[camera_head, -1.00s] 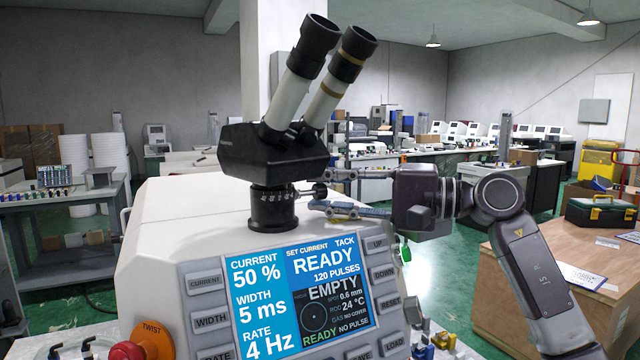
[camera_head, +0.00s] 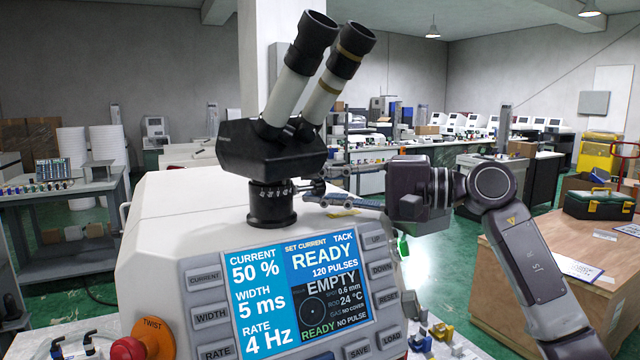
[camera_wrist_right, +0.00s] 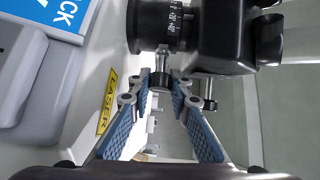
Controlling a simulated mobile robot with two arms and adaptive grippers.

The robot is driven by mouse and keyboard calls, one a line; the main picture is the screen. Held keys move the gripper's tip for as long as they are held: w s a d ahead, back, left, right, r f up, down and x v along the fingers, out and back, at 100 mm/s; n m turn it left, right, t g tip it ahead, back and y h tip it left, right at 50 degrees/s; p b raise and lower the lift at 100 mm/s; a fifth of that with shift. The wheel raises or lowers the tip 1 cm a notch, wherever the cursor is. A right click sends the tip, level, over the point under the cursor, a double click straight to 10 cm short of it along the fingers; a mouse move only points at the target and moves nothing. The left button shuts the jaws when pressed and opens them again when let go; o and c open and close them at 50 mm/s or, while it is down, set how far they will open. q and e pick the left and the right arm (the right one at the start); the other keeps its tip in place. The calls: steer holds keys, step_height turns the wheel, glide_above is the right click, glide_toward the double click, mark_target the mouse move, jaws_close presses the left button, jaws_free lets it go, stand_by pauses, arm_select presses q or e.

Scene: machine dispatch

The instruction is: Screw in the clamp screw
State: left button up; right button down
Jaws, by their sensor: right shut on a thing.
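The clamp screw (camera_head: 318,187) is a small dark knob on the right side of the black collar (camera_head: 271,205) under the microscope head (camera_head: 272,146). My right gripper (camera_head: 324,186) comes in from the right, its two fingers around the screw. In the right wrist view the dark screw head (camera_wrist_right: 158,79) sits between the fingertips (camera_wrist_right: 160,84), below the ring with printed marks (camera_wrist_right: 160,24). The gripper is shut on it. The fingers partly hide the screw, and its thread does not show. My left gripper is not in view.
The white welder housing (camera_head: 180,205) carries the microscope and a lit screen (camera_head: 300,285) showing READY. A yellow laser label (camera_wrist_right: 107,102) is close beside the fingers. A second small knob (camera_wrist_right: 209,104) stands right of them. A wooden crate (camera_head: 500,285) is at the right.

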steer(key=m+h+p, duration=0.1)
steer(key=p, duration=0.1)
steer(key=m+g+h+p, duration=0.1)
steer(key=p, duration=0.2)
steer(key=shift+r+g+h, duration=0.2)
steer(key=shift+g+h, duration=0.1)
steer(key=p, duration=0.1)
steer(key=m+g+h+p, duration=0.1)
steer(key=p, duration=0.1)
steer(key=shift+f+m, duration=0.3)
steer(key=shift+f, duration=0.1)
steer(key=c, duration=2.1)
jaws_free()
steer(key=shift+d+r, duration=0.15)
steer(key=shift+r, duration=0.05)
steer(key=v, duration=1.1)
steer(key=shift+d+r, duration=0.2)
steer(key=shift+d, duration=0.1)
